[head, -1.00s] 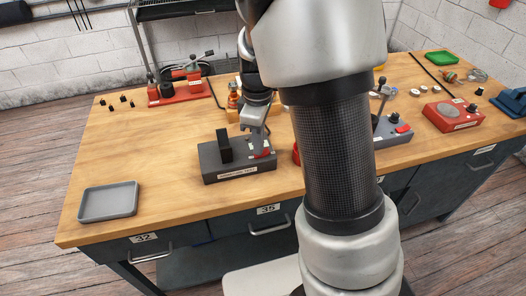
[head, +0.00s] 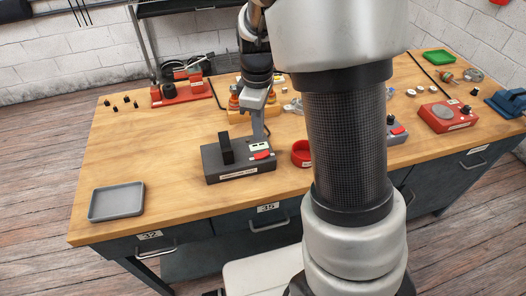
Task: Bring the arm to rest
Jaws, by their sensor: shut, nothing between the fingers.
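My gripper (head: 259,136) hangs from my arm, pointing down, above the back edge of a dark grey test unit. Its fingers are together and nothing shows between them. The dark grey test unit (head: 225,177) stands on the wooden bench and has a black upright block, a small display and a red part on top. I cannot tell whether the fingertips touch the unit or are just behind it. My large arm links hide part of the bench right of centre.
A grey tray (head: 117,201) lies at the bench's front left. A red dish (head: 301,153) sits right of the unit. A red fixture (head: 182,93) stands at the back left. A red device (head: 447,116) and a green tray (head: 438,57) are at the right. The bench's left middle is mostly clear.

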